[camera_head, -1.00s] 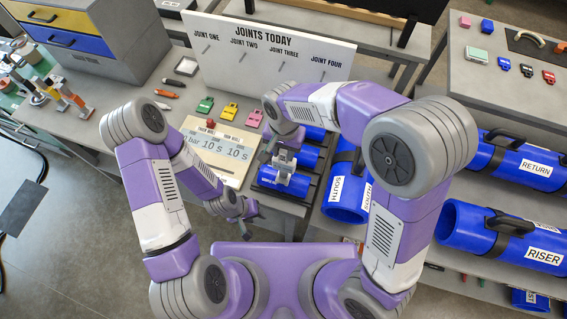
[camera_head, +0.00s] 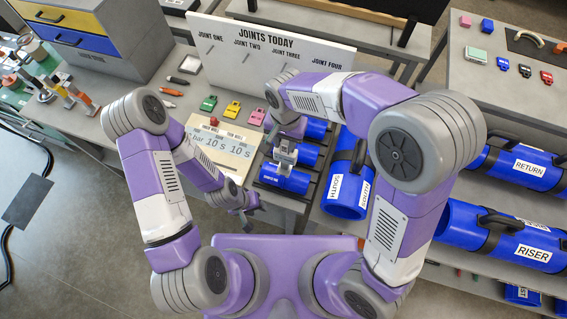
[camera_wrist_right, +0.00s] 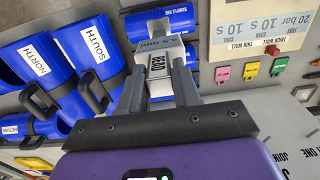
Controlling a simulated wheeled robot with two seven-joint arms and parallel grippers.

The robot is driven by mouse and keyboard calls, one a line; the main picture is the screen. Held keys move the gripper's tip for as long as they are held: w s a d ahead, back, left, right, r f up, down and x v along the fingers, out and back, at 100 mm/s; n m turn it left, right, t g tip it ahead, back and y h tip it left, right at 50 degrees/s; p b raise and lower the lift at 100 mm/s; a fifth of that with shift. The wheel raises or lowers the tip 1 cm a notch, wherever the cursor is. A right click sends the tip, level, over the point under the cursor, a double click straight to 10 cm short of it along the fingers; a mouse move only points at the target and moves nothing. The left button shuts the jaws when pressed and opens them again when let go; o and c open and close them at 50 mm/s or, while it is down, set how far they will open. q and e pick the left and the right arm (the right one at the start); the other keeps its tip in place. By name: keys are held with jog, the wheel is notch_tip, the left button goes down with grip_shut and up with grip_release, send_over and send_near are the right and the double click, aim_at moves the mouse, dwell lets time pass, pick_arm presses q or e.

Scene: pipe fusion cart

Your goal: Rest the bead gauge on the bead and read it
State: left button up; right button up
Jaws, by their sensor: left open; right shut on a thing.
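My right gripper (camera_head: 285,152) is shut on the bead gauge, a pale grey block (camera_wrist_right: 159,62) with dark lettering that shows between the fingers in the right wrist view. The gauge's far end, marked in mm, overlaps the blue sample pipe (camera_wrist_right: 179,22) in that view. Whether it touches the pipe cannot be told. In the head view the sample pipe (camera_head: 284,180) lies at the table's front, just below the right gripper. I cannot make out the bead, which may be hidden by the gauge. My left gripper (camera_head: 246,205) is open and empty, left of and below the pipe.
A pale settings board (camera_head: 218,155) reading 10 s lies left of the pipe. Green, yellow and pink clips (camera_head: 232,111) sit behind it, before the upright JOINTS TODAY board (camera_head: 262,45). Blue pipes marked SOUTH (camera_head: 345,185) and others crowd the right.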

jog(key=shift+r+p, duration=0.6)
jog(key=shift+r, duration=0.4)
dwell(0.8)
